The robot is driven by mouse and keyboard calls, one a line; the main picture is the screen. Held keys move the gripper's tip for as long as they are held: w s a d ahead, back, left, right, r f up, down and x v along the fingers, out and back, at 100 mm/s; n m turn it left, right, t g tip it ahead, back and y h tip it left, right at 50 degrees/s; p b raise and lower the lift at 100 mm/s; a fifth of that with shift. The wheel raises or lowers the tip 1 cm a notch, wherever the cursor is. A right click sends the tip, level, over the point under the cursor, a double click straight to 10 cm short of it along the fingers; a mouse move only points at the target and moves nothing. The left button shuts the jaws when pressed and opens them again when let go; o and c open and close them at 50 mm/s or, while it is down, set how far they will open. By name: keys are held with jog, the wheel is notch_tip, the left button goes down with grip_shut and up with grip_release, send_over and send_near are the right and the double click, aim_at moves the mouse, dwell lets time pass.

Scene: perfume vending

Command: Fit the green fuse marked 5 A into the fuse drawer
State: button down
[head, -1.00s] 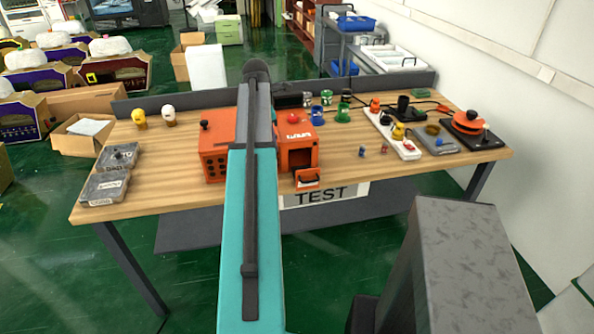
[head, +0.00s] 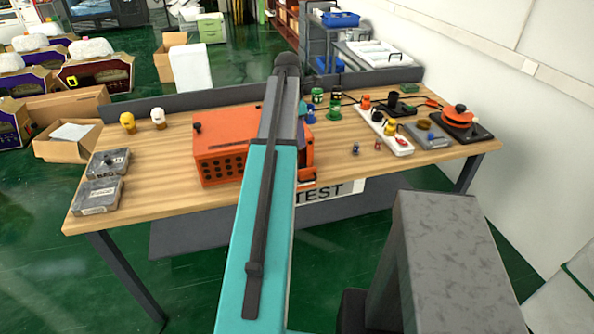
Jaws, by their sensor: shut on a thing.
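My gripper is not visible; my teal and grey arm hides it and the space behind it. I cannot make out a green fuse in this view. The orange tester (head: 220,155) stands on the middle of the wooden bench, with its right part (head: 307,150) showing past my arm. A small orange drawer front (head: 308,179) sticks out low at the bench's front edge, mostly covered by my arm.
Green cups (head: 334,110) and a white power strip (head: 392,138) are at the right. An orange reel on a dark base (head: 466,122) is at the right end. Grey boxes (head: 98,196) lie at the left front. The bench's left middle is clear.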

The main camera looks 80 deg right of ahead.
jog(key=shift+w+f, duration=0.1)
jog(key=shift+f+p, duration=0.9)
jog(key=shift+f, duration=2.15)
jog(key=shift+f, duration=0.1)
jog(key=shift+f+p, duration=0.55)
jog(key=shift+f, duration=1.25)
jog(key=c, duration=1.6)
grip_release()
jog(key=shift+w, duration=0.1)
jog(key=shift+r, duration=0.15)
